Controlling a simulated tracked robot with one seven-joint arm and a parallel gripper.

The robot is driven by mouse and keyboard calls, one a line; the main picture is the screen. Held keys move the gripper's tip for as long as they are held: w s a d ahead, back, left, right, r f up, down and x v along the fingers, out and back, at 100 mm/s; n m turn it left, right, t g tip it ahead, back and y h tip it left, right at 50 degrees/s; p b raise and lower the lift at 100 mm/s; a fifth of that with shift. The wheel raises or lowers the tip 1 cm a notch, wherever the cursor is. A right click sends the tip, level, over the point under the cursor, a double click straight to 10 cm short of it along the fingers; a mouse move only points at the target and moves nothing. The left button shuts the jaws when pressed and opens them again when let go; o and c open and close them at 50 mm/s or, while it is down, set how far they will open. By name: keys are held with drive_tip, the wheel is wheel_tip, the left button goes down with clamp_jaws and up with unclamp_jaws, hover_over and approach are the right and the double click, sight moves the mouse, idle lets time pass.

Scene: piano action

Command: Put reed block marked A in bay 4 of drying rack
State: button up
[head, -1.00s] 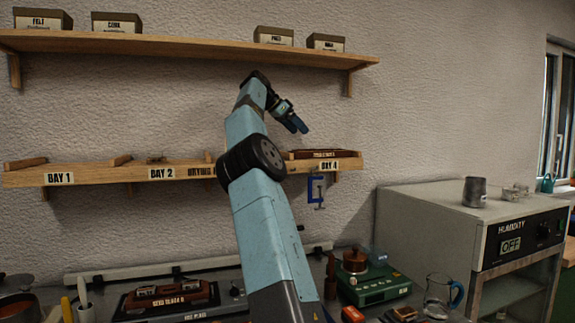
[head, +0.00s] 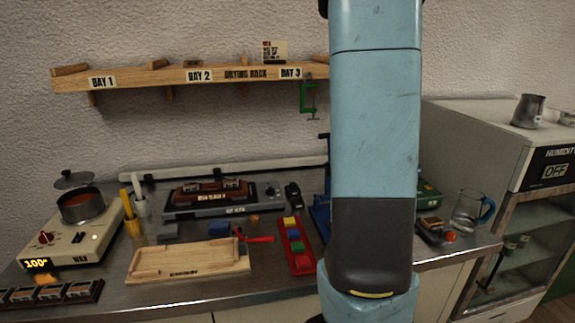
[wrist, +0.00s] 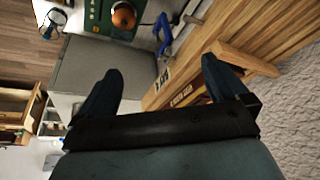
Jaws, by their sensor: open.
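The drying rack (head: 130,79) is a wooden wall shelf. Its labels for bays 1 to 3 show in the head view; my arm hides the bay 4 end. In the wrist view the rack (wrist: 205,45) runs diagonally, with a label that looks like BAY 4 (wrist: 163,77) near my fingers. My gripper (wrist: 162,88) is open, with nothing seen between its fingers, close to that end of the rack. Small blocks lie in a dark tray (head: 92,296), on a dark slab (head: 210,197) and at the right of the bench (head: 431,222). I cannot read an A on any.
A blue clamp (wrist: 163,35) is near the gripper. The bench holds a wax pot (head: 82,204), a wooden board (head: 190,262) and a glass jug (head: 470,210). The humidity cabinet (head: 480,140) stands at right.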

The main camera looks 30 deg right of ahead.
drive_tip(key=s+a+f+n+t+y, duration=0.1)
drive_tip(key=s+a+f+n, duration=0.2)
drive_tip(key=s+a, duration=0.3)
drive_tip(key=s+a+f+n+t+y, duration=0.1)
drive_tip(key=s+a+f+n, duration=0.25)
drive_tip(key=a, duration=0.55)
drive_tip(key=s+a+f+n+t+y, duration=0.1)
drive_tip(key=s+a+f+n, duration=0.2)
drive_tip(key=a, duration=0.4)
drive_tip(key=s+a+f+n, duration=0.4)
drive_tip(key=s+a+f, duration=0.8)
drive_tip(key=s+f, duration=0.1)
drive_tip(key=shift+s+a+n+y, duration=0.2)
drive_tip(key=shift+s+n+y, duration=0.2)
drive_tip(key=shift+s, duration=0.1)
